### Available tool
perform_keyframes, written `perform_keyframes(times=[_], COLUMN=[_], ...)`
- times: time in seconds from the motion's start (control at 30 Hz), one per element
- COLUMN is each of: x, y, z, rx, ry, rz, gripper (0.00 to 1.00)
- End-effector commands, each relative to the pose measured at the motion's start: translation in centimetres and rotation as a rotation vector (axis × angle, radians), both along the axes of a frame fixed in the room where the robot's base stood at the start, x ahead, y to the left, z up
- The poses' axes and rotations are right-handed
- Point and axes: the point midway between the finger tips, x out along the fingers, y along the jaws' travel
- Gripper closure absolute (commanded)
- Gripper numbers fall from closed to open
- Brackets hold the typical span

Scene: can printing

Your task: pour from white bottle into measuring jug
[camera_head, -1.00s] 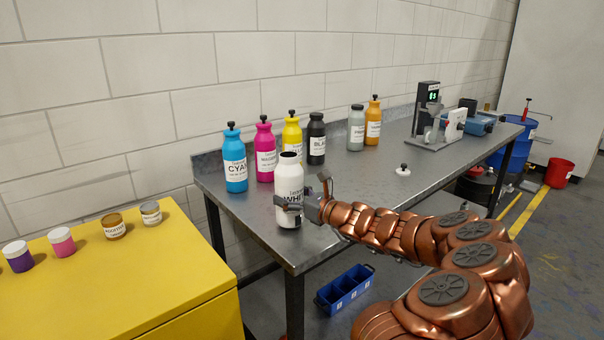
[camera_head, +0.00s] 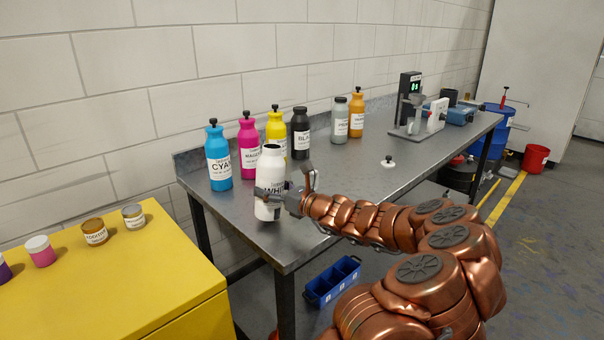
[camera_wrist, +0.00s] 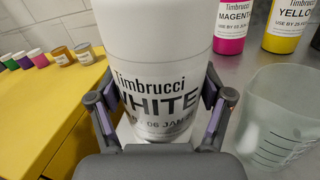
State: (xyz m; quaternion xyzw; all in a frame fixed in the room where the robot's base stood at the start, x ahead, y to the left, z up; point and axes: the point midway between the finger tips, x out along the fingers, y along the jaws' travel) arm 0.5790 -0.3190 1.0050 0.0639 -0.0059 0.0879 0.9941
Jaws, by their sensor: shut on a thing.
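The white bottle (camera_head: 269,180) is upright and uncapped, with a dark open mouth, at the near left end of the metal table. My gripper (camera_head: 279,194) is shut around its body. In the wrist view the fingers (camera_wrist: 160,98) flank the label of the bottle (camera_wrist: 165,40). I cannot tell whether its base touches the table. The clear measuring jug (camera_wrist: 280,122), with dark graduation marks, stands close to the right of the bottle in the wrist view, partly cut off by the frame. I cannot make out the jug in the head view.
Cyan (camera_head: 218,160), magenta (camera_head: 248,150), yellow (camera_head: 277,135) and black (camera_head: 300,135) bottles stand behind the white one. A loose stopper (camera_head: 388,162) lies on the metal table (camera_head: 355,185). A yellow cabinet (camera_head: 150,270) with small jars stands at left.

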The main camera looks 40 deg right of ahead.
Motion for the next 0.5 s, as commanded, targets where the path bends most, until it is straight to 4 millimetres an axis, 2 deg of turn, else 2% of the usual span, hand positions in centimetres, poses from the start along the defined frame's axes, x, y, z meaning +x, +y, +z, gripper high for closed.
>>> perform_keyframes(times=[0.43, 0.5], x=[0.0, 0.0], y=[0.3, 0.2], z=[1.6, 1.3], rx=[0.225, 0.259], ry=[-0.008, -0.008], rz=[0.001, 0.001], gripper=[0.91, 0.91])
